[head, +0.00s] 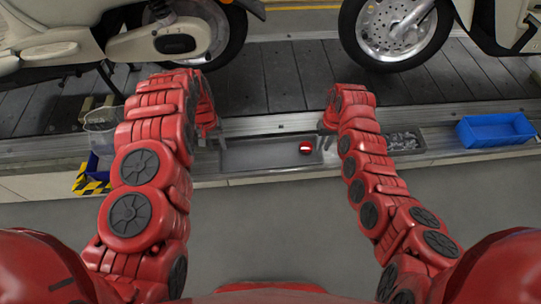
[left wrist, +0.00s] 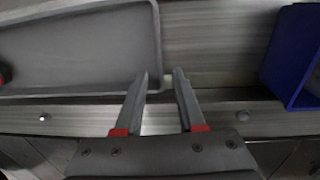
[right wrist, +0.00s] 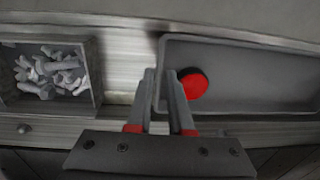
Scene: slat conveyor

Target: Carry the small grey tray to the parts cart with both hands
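The small grey tray (head: 262,153) lies on the ledge along the conveyor, a red round part (head: 306,147) in its right end. My left gripper (head: 210,138) is at the tray's left end. In the left wrist view, its open fingers (left wrist: 161,76) are either side of the tray's end wall, near a corner of the tray (left wrist: 90,40). My right gripper (head: 326,128) is at the right end. In the right wrist view, its fingers (right wrist: 161,76) are part-open and straddle the end wall of the tray (right wrist: 250,80), close to the red part (right wrist: 193,83). No parts cart is identifiable.
A grey bin of pale parts (head: 403,141) stands just right of the tray, a blue bin (head: 496,130) further right. A clear container (head: 102,128) and a blue bin with yellow-black stripes (head: 92,176) are at left. Scooters stand behind on the slats. The floor (head: 270,225) in front is clear.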

